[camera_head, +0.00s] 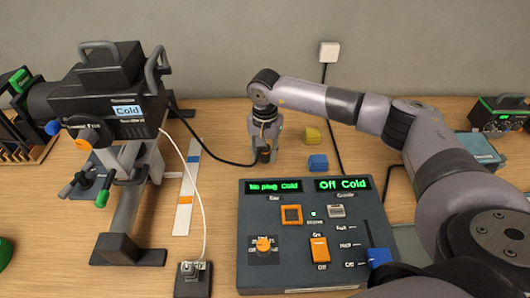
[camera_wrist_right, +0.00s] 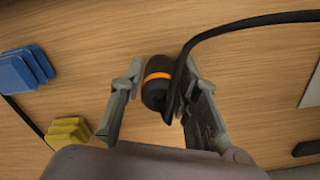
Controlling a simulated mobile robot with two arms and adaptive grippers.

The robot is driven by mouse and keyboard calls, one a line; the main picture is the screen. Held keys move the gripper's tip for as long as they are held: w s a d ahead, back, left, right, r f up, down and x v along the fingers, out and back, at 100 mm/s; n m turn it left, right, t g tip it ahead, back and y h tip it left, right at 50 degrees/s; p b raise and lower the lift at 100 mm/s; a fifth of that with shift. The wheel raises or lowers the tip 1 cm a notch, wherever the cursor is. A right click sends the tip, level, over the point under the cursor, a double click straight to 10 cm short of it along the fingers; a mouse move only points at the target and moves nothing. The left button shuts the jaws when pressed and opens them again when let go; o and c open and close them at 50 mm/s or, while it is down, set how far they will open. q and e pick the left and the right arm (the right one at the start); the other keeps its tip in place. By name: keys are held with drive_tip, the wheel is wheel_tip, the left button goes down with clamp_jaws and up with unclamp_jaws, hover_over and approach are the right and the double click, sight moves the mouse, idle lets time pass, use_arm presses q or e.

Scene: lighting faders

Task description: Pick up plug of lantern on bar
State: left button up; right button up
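The lantern (camera_head: 105,100) is a dark housing labelled "Cold" on a bar stand at the left in the head view. Its black cable (camera_head: 222,160) runs right across the table to the plug (camera_head: 265,154). In the wrist view the plug (camera_wrist_right: 157,88) is a black cylinder with an orange band, with the cable beside it. My right gripper (camera_head: 265,138) points down over the plug. In the wrist view its fingers (camera_wrist_right: 163,75) stand on both sides of the plug, with a gap visible at the left finger; contact at the right finger is unclear. My left gripper is not in view.
A control box (camera_head: 310,278) reading "No plug Cold" and "Off Cold" stands in front. A blue block (camera_head: 318,163) and a yellow block (camera_head: 312,135) lie right of the gripper. A small socket block (camera_head: 193,280) with a white cord is at the front. A wall socket (camera_head: 329,52) is behind.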

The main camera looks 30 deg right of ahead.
drive_tip(key=c, duration=0.5)
drive_tip(key=shift+r, duration=0.15)
drive_tip(key=shift+c, duration=0.2)
